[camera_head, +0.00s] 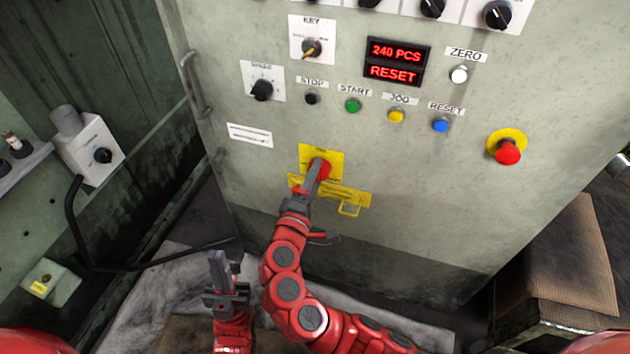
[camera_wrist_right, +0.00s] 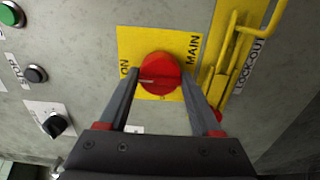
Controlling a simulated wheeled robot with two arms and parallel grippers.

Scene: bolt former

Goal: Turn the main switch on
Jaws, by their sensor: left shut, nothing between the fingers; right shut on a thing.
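The main switch is a round red knob on a yellow plate (camera_head: 335,158), low on the front of the grey cabinet. In the right wrist view the red knob (camera_wrist_right: 160,73) sits between the two fingers of my right gripper (camera_wrist_right: 158,84), which is shut on it. The plate there reads "ON" on one side and "MAIN" on the other. In the head view my right gripper (camera_head: 319,172) covers part of the knob. My left gripper (camera_head: 220,270) is shut and empty, low at the left, away from the cabinet face.
A yellow lockout bracket (camera_head: 350,209) sits just below the switch. Above are a speed knob (camera_head: 262,90), a green start button (camera_head: 353,105), a red emergency stop (camera_head: 508,152) and a lit display (camera_head: 394,61) reading "240 PCS" and "RESET". A grey switch box (camera_head: 92,148) stands at left.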

